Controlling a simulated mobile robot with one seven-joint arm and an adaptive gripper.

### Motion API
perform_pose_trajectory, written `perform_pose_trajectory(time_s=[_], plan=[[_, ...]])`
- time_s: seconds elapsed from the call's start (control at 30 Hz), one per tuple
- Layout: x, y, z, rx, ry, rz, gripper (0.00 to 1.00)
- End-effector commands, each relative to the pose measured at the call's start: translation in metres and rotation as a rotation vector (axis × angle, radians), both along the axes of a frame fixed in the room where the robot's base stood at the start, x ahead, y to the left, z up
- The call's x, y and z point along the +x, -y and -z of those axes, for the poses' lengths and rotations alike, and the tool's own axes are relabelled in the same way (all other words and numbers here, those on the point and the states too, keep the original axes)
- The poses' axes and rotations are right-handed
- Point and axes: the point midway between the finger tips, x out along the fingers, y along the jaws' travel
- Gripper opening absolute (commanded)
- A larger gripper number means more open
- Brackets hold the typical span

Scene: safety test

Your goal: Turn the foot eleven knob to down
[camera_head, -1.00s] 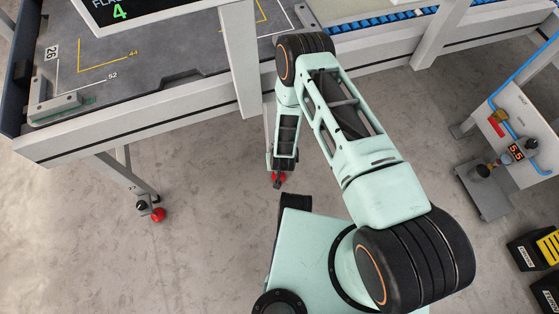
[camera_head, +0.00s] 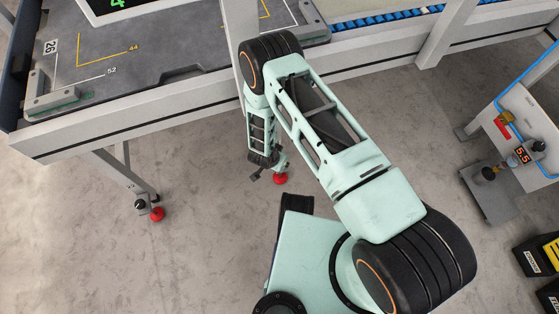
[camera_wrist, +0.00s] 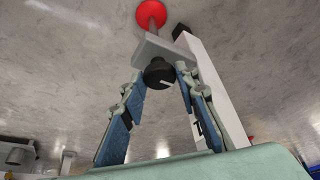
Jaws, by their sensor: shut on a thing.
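In the wrist view a black round knob (camera_wrist: 158,73) with a white pointer line sits on a grey bracket (camera_wrist: 165,48). The line points right in that picture. A red foot (camera_wrist: 151,14) on a short stem lies beyond the bracket; it also shows in the head view (camera_head: 280,179). My gripper (camera_wrist: 161,75) has its two fingers on either side of the knob and is shut on it. In the head view my gripper (camera_head: 262,174) is low beside the red foot, and the knob cannot be made out there. A dark mark on the white leg (camera_wrist: 212,85) is only partly visible.
A second red foot (camera_head: 157,214) with a black knob (camera_head: 140,204) is at the left under the grey workbench (camera_head: 150,125). A white stand (camera_head: 525,125) with a 5.5 display is at the right. Open concrete floor lies between them.

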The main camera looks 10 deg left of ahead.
Motion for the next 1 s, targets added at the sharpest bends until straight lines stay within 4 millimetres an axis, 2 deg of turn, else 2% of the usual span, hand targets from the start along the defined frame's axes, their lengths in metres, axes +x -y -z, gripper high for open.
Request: perform_pose_trajectory(time_s=[0.37,0.4,0.57,0.87,1.0], plan=[[0.003,-0.001,0.0,0.001,0.005,0.006,0.04],[0.003,-0.001,0.0,0.001,0.005,0.006,0.29],[0.002,0.0,0.0,0.001,0.003,0.006,0.45],[0.001,0.0,-0.001,0.0,0.001,0.004,0.45],[-0.003,-0.002,-0.011,0.001,0.001,0.004,0.45]])
